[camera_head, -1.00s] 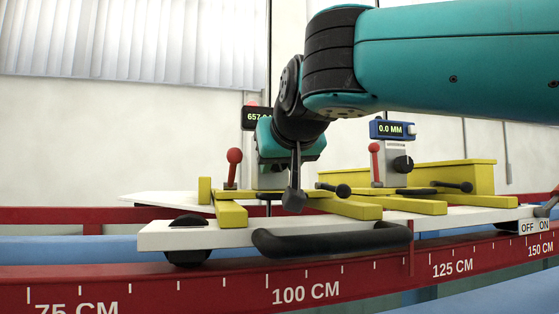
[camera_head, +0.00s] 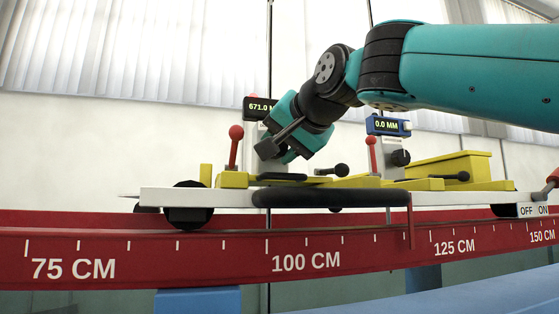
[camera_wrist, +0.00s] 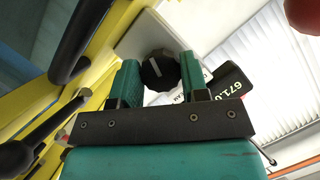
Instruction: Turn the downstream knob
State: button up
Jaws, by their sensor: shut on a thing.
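A black round knob (camera_wrist: 157,70) with a pale pointer line shows in the wrist view, on a pale plate beside the 671.0 display (camera_wrist: 233,88). My gripper (camera_wrist: 158,78) has its two teal fingers on either side of this knob and is shut on it. In the head view my gripper (camera_head: 290,135) is tilted in front of the left gauge, whose display (camera_head: 260,107) reads 671.0; its knob is hidden behind the gripper. A second black knob (camera_head: 400,158) stands free on the right gauge, below a blue display (camera_head: 389,126) reading 0.0 MM.
The white carriage (camera_head: 222,197) with a black handle (camera_head: 330,196) sits above a red scale rail (camera_head: 190,255). Two red-balled levers (camera_head: 236,133) (camera_head: 371,141) stand close to the gripper. Yellow bars (camera_head: 360,182) and black-ended rods lie on the carriage.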

jog(key=shift+m+y+b, duration=0.7)
jog(key=shift+m+b, duration=0.15)
jog(key=shift+m, duration=0.35)
jog(key=o, duration=0.9)
jog(key=shift+o, duration=0.2)
jog(key=shift+d, duration=0.1)
jog(key=b+v, duration=0.3)
jog(key=v, duration=1.4)
jog(key=shift+s+d+f+b, duration=0.15)
jog(key=shift+s+f+b, duration=0.1)
jog(key=shift+b, duration=0.15)
